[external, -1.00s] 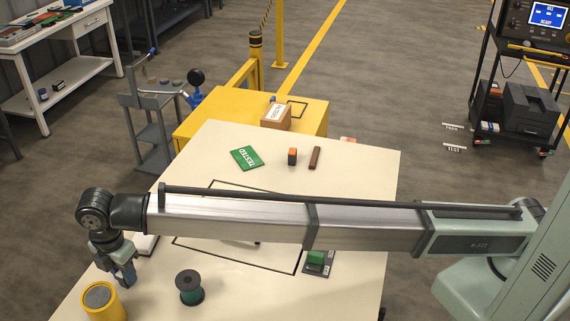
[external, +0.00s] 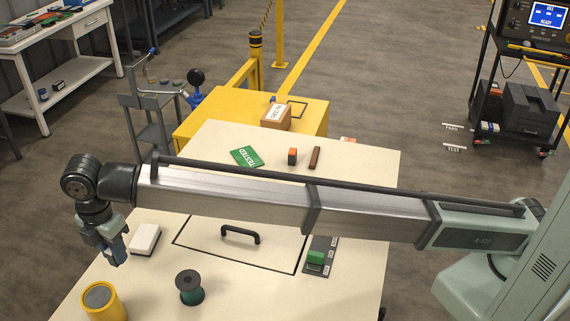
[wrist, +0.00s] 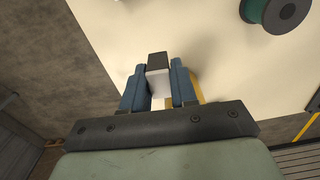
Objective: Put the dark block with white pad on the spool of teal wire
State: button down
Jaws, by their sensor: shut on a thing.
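My gripper (external: 116,256) is above the near left part of the table, to the left of the spool and a little beyond the yellow cup. In the wrist view, its blue fingers (wrist: 158,82) are shut on a small block with a dark end and a white face, the dark block with white pad (wrist: 157,60). In the external view the block is hidden by the fingers. The spool of teal wire (external: 190,288) stands upright on the table, its top clear; it also shows at the upper right of the wrist view (wrist: 275,12).
A yellow cup (external: 104,304) with a grey top stands left of the spool. A white-topped box (external: 145,238) lies behind my gripper. A black handle (external: 240,234) sits on an outlined panel, and a green block (external: 316,258) is on a dark strip at right. The table between cup and spool is clear.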

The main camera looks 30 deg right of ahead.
jog(key=s+d+r, duration=0.2)
jog(key=s+r, duration=0.2)
jog(key=r, duration=0.4)
send_over(188, 279)
jog(key=shift+n, duration=0.4)
jog(key=shift+f, duration=4.8)
jog(key=shift+f, duration=0.1)
jog(key=c, duration=0.9)
grip_release()
notch_tip(188, 279, up, 12)
jog(key=shift+r, duration=0.15)
